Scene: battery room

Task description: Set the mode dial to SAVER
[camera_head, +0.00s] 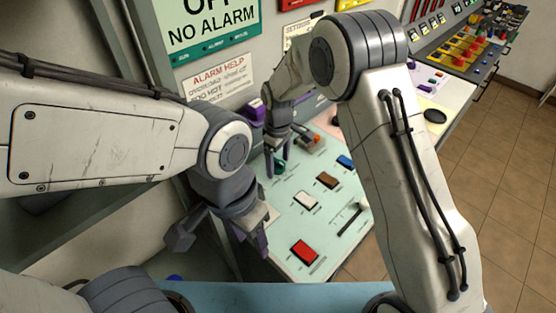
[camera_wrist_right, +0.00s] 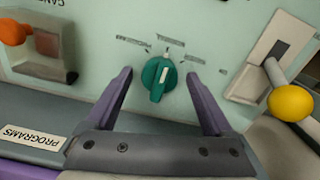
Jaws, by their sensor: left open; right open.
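The mode dial (camera_wrist_right: 158,82) is a round green knob with a raised grip and a white mark, which points up in the right wrist view. Small labels lie around it, too small and turned over to read. In the head view the dial (camera_head: 280,165) is partly hidden by my right gripper (camera_head: 275,163). My right gripper (camera_wrist_right: 160,77) is open, with one purple finger on each side of the dial and a visible gap on both sides. My left gripper (camera_head: 246,242) is open and empty over the panel's left edge.
The pale green panel (camera_head: 283,228) carries a red button (camera_head: 304,251), a white button (camera_head: 305,199), a brown button (camera_head: 327,180), a blue button (camera_head: 345,161) and a slide lever (camera_head: 350,217). A yellow-knobbed lever (camera_wrist_right: 291,103) stands right of the dial. An orange knob (camera_wrist_right: 14,32) is at left.

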